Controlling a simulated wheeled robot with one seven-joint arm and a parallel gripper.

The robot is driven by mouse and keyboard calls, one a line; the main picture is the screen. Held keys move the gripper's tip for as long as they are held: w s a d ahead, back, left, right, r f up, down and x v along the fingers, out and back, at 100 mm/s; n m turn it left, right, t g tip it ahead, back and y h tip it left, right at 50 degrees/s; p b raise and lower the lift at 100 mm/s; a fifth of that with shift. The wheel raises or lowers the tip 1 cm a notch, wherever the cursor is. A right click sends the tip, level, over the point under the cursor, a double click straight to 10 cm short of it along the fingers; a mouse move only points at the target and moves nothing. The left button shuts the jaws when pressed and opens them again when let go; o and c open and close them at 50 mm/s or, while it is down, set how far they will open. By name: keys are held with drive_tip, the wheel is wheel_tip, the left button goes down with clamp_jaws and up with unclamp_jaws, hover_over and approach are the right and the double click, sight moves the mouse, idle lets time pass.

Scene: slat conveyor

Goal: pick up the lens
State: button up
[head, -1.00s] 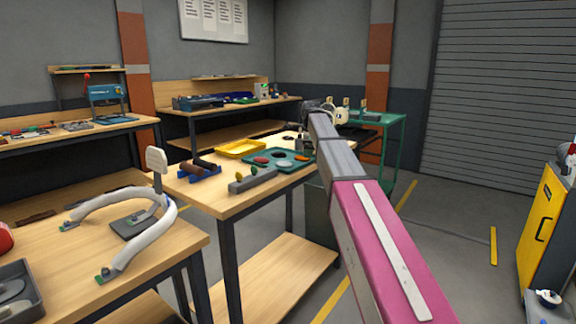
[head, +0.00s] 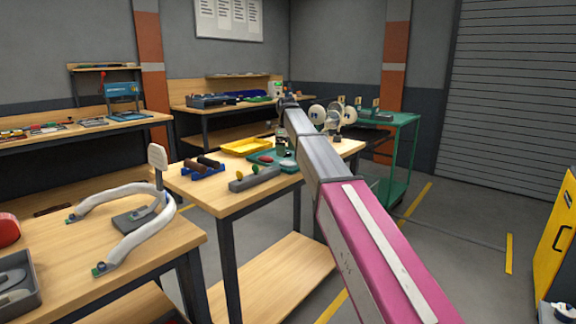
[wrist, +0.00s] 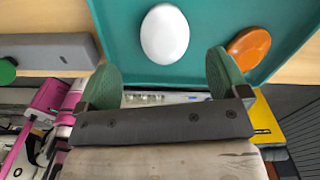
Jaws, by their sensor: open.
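The lens appears to be the smooth white oval (wrist: 165,34) lying on a teal tray (wrist: 115,22) in the wrist view. My gripper (wrist: 165,80) is open and empty, with one green rounded finger pad on each side. The lens lies beyond the fingertips, roughly centred between them, and neither finger touches it. In the head view my gripper hangs over the teal tray (head: 254,163) on the middle bench, and my arm and wrist partly cover the tray.
An orange disc (wrist: 249,47) lies on the tray close to the right finger. A grey block (head: 255,179) with round pieces stands in front of the tray. A yellow tray (head: 246,147) and a blue rack (head: 203,168) with dark rollers stand nearby.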

sight(287, 161)
drive_tip(key=f, duration=0.5)
drive_tip(key=shift+w+d, duration=0.1)
drive_tip(key=shift+w, duration=0.1)
drive_tip(key=c, duration=1)
